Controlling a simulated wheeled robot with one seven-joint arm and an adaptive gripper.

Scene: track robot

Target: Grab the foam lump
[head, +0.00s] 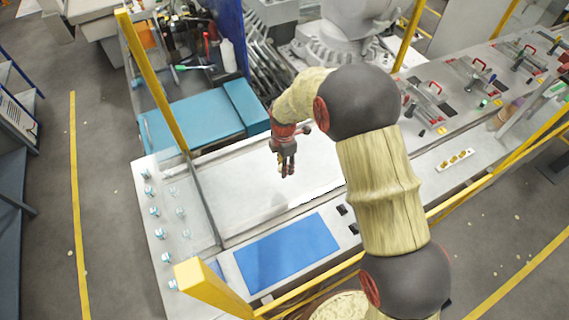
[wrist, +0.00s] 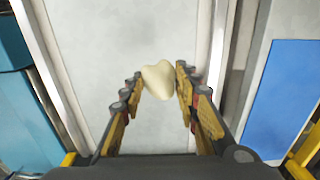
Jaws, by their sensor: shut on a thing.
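The foam lump (wrist: 158,80) is a cream-coloured, uneven piece between the fingertips of my gripper (wrist: 160,82) in the wrist view. My gripper is shut on it, with a finger on each side. In the head view my gripper (head: 286,168) points down over the pale, flat work surface. The lump is mostly hidden by the fingers there, and I cannot make out its outline. I cannot tell from these views how far the lump is above the surface.
A blue panel (head: 287,252) lies at the near side of the pale surface (head: 245,190). Teal boxes (head: 195,120) stand behind to the left. Yellow posts (head: 152,80) and rails (head: 500,165) frame the bench. Several small clear knobs line its left end. Red-handled clamps (head: 478,68) stand at right.

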